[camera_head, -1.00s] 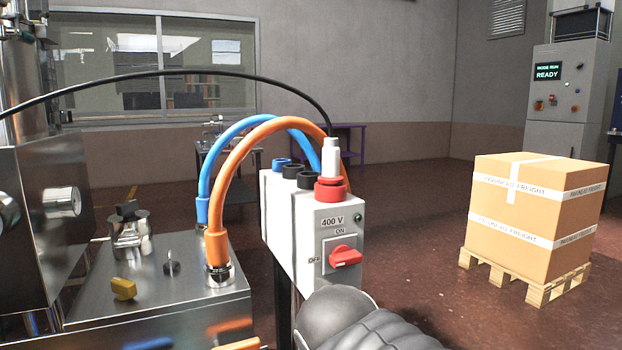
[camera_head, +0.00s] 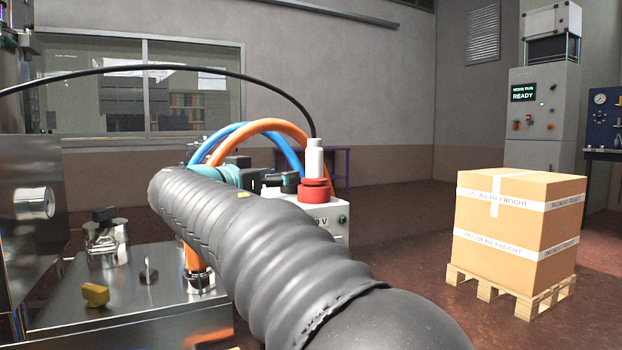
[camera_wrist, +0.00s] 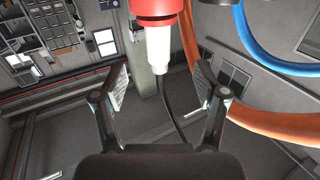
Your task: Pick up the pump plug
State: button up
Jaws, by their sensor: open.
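The pump plug (camera_head: 314,158) is pale grey-white and stands upright in a red socket (camera_head: 313,189) on top of the grey 400 V box (camera_head: 341,222). A black cable rises from its top and arcs left. My gripper (camera_head: 275,181) is just left of the plug and socket in the head view, partly hidden by my arm. In the wrist view, my gripper (camera_wrist: 161,68) is open and empty. The plug (camera_wrist: 158,44) hangs inverted there, lined up between the fingers just beyond the tips, with its cable running down between them. No finger visibly touches it.
Blue (camera_wrist: 262,45) and orange (camera_wrist: 275,122) hoses arch close to the right finger in the wrist view. A metal machine (camera_head: 130,285) with a yellow knob stands at left. A boxed pallet (camera_head: 515,230) stands at right, with open floor around it.

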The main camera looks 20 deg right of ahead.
aim_at(309, 173)
jog(key=x, duration=0.4)
jog(key=p+x, duration=0.1)
jog(key=x, duration=0.7)
jog(key=shift+d+f, duration=0.3)
jog(key=shift+d, duration=0.1)
grip_shut()
